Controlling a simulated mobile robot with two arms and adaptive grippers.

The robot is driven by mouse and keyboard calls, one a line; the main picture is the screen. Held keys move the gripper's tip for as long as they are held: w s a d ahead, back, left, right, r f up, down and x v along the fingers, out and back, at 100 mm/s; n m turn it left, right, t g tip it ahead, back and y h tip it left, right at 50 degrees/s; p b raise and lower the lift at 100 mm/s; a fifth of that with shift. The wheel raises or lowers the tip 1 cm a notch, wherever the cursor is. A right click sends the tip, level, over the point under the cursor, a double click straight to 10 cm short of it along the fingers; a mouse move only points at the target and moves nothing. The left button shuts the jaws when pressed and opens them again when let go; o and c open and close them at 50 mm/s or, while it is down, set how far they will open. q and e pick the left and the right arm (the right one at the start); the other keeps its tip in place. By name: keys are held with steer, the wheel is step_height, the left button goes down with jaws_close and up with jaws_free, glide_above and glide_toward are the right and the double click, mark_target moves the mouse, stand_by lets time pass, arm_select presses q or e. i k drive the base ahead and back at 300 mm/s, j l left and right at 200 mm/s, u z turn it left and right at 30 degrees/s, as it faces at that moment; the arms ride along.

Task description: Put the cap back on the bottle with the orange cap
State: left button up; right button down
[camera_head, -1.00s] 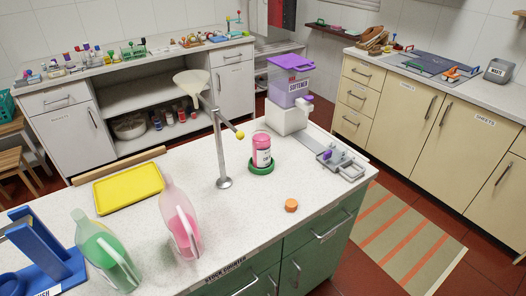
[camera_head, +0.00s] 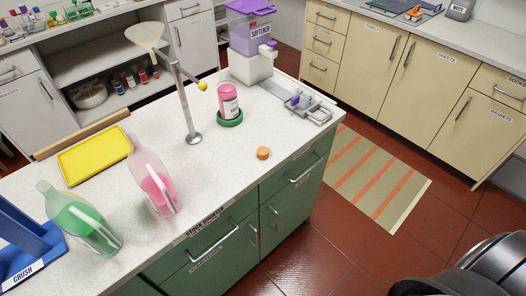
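An orange cap (camera_head: 263,153) lies by itself on the white countertop, near the front edge. A pink bottle (camera_head: 228,101) with a white label stands upright on a round green base (camera_head: 230,118), behind and left of the cap. A clear jug with pink liquid (camera_head: 153,180) and a clear jug with green liquid (camera_head: 82,220) stand at the left front. No orange cap sits on any of these; I cannot tell which one it fits. Neither gripper is in view; a dark rounded part of my arm shows at the lower right.
A metal post (camera_head: 187,105) with a funnel rises behind the cap. A yellow tray (camera_head: 93,154) lies at the left. A softener dispenser (camera_head: 250,45) and a small grey metal fixture (camera_head: 303,105) stand at the right end. The counter around the cap is clear.

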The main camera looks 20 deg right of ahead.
mark_target(226, 91)
steer(key=l+u, duration=0.2)
steer(key=u, duration=0.9)
steer(key=k+l+u, duration=0.1)
steer(key=l+u, duration=0.15)
steer(key=l, duration=0.2)
steer(key=k+l+u, duration=0.1)
steer(key=l+u, duration=0.15)
steer(key=l, duration=0.15)
steer(key=k+l+u, duration=0.4)
steer(key=l+u, duration=0.15)
steer(key=l, duration=0.2)
steer(key=k+l+u, duration=0.25)
steer(key=k+l, duration=0.95)
steer(key=l, duration=0.25)
steer(key=u, duration=0.05)
